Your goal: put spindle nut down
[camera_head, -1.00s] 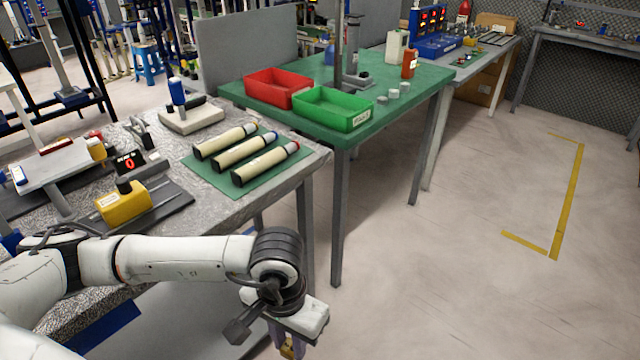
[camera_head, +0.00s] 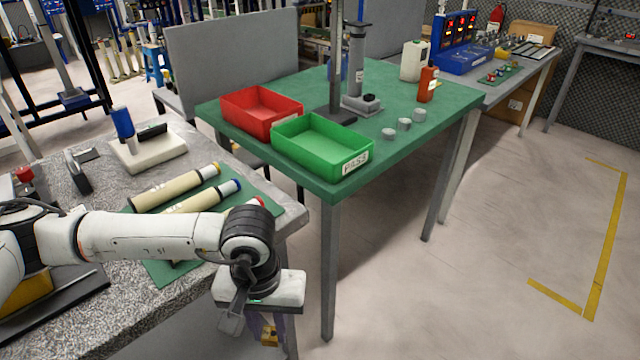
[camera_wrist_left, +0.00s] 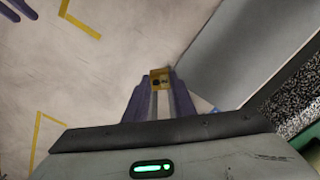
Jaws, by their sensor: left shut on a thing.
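The spindle nut (camera_head: 270,335) is a small brass-yellow block with a dark hole, low in the head view. It also shows at the fingertips in the left wrist view (camera_wrist_left: 160,79). My left gripper (camera_head: 267,330) points down and is shut on the nut, its purple fingers on either side. It is held in the air, beside the grey speckled bench and in front of the green table, above the floor. Part of the fingers is hidden below my wrist.
The green table (camera_head: 440,105) carries a red bin (camera_head: 262,112), a green bin labelled PASS (camera_head: 322,146), several small grey discs and a press stand. The speckled bench (camera_head: 105,215) holds cream cylinders (camera_head: 175,187) on a green mat. Open floor lies to the right.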

